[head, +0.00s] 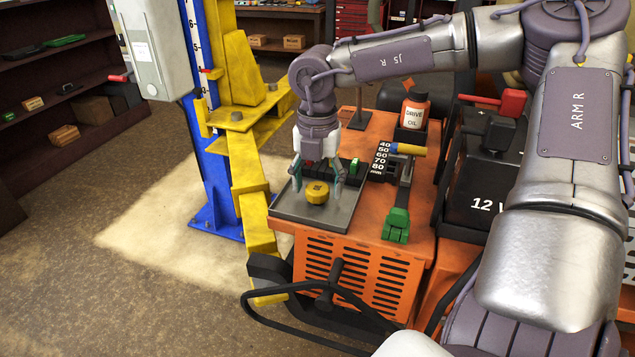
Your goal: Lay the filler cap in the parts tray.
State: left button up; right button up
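The yellow filler cap (317,193) with a dark top lies in the grey parts tray (338,216), near its middle. The tray sits on the left part of the orange mower body. My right gripper (317,184) points down over the tray. Its two teal fingers are spread apart, one on each side of the cap and slightly above it, with a gap showing between them and the cap. My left gripper is not in view.
A blue and yellow lift post (212,190) stands left of the tray. Right of the tray are a green-ended lever (396,222), a drive oil bottle (414,110) and a black 12 V battery (481,185). A black steering wheel (318,285) is in front.

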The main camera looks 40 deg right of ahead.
aim_at(318, 188)
jog(key=shift+r, duration=0.45)
notch_tip(318, 188, up, 11)
jog(key=b, duration=0.1)
jog(key=shift+r, duration=0.2)
dwell(0.4)
